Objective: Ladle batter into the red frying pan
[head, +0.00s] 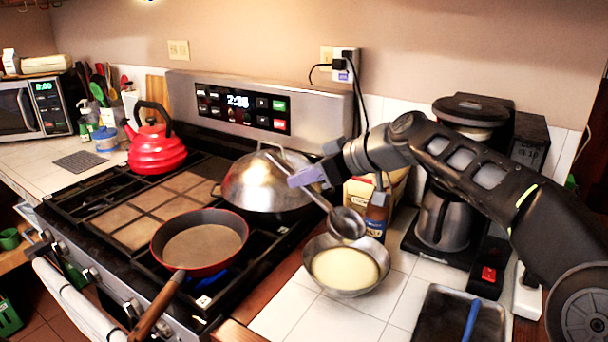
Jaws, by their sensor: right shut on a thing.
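The red frying pan (203,247) sits on the stove's front burner, with its wooden handle pointing toward the lower left. Its inside looks empty. A metal bowl (347,285) of pale batter (344,268) stands on the white tiled counter, right of the stove. My right gripper (304,178) is shut on the handle of a metal ladle (347,222). The ladle's cup hangs just above the back of the bowl, tilted; I cannot tell whether batter is in it. My left gripper is not in view.
A lidded metal pan (262,186) sits on the burner behind the red pan, close to my right gripper. A red kettle (156,146) stands at the stove's back left. A dark tray (445,312) lies at the front right.

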